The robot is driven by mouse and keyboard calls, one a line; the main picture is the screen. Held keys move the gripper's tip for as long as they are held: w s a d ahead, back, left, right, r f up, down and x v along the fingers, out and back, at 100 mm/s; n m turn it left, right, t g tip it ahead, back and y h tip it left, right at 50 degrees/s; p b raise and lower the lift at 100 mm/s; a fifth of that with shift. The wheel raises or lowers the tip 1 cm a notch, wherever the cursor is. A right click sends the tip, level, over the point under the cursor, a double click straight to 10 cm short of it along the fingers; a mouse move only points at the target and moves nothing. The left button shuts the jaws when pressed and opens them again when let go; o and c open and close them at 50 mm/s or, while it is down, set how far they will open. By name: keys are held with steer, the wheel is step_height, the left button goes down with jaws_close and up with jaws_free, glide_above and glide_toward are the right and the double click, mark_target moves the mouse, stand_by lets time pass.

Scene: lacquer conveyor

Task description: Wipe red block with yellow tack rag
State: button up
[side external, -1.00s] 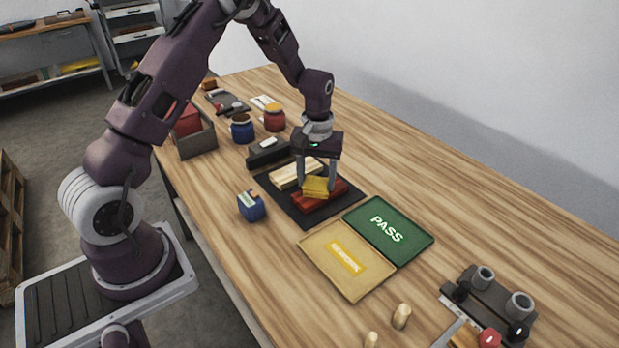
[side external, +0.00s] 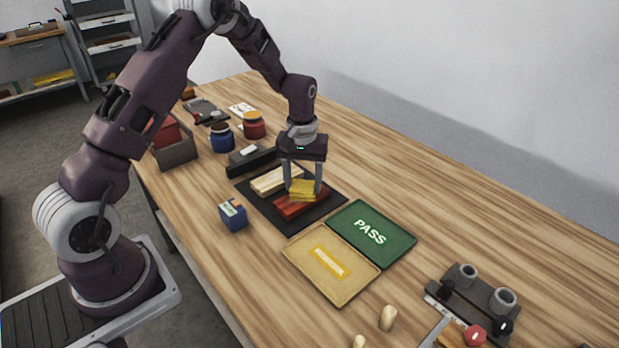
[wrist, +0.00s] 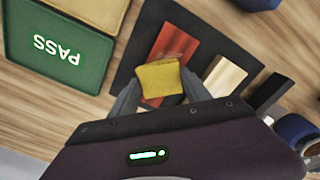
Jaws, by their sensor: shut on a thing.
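The red block (side external: 293,207) lies on the dark mat (side external: 262,210), beside a pale wooden block (side external: 268,181). My gripper (side external: 303,186) points down and is shut on the folded yellow tack rag (side external: 303,191). The rag is at the red block's top and hides part of it; whether it presses on the block I cannot tell. In the wrist view the rag (wrist: 160,84) sits between my fingertips and covers the near end of the red block (wrist: 178,46). A paler, brownish smear shows on the block's uncovered top there.
A green PASS tray (side external: 395,240) and a yellow tray (side external: 303,262) adjoin the mat. A small blue box (side external: 233,215) stands to the left. A dark holder (side external: 248,158) and blue (side external: 222,139) and red (side external: 254,126) jars stand behind. Bare table lies right of the mat.

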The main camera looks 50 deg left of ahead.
steer(key=shift+s, duration=2)
steer(key=shift+s+r, duration=0.15)
steer(key=shift+s, duration=0.1)
step_height(320, 180, up, 8)
